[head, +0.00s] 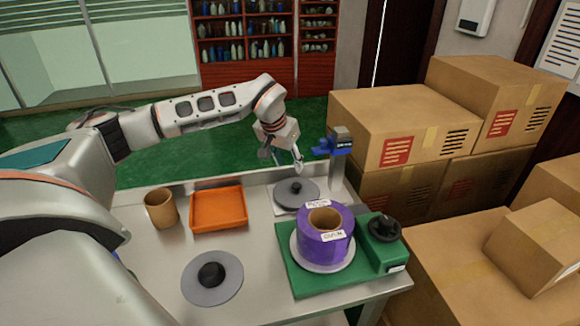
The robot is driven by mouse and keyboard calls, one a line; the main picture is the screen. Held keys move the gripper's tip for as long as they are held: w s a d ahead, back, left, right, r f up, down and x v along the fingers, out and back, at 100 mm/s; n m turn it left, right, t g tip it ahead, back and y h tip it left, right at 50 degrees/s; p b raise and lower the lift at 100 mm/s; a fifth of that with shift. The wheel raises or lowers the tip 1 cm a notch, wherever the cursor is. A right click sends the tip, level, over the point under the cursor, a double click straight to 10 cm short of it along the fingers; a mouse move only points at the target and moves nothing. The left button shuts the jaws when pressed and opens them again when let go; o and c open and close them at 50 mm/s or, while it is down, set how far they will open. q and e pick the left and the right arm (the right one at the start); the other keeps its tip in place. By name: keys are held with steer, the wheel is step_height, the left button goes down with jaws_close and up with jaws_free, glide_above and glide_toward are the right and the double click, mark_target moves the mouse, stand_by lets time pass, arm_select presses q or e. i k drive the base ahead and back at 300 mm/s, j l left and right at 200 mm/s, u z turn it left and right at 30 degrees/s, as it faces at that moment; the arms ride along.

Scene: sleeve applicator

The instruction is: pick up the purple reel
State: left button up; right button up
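The purple reel (325,238) has a brown cardboard core and white labels. It sits on a light round disc (300,260) on the green machine base (284,243), at the right of the table. My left gripper (281,160) is above the back of the table, behind and to the left of the reel. It points downward and is apart from the reel. Its fingers look spread, with nothing seen between them. My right gripper is not in view.
A grey disc with a black knob (298,192) lies below my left gripper, beside a post with a blue part (326,145). An orange tray (218,208), a brown cup (160,209) and another knobbed grey disc (212,278) stand at left. Cardboard boxes (400,125) crowd the right.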

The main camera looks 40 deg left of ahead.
mark_target(318, 248)
steer(key=k, duration=1)
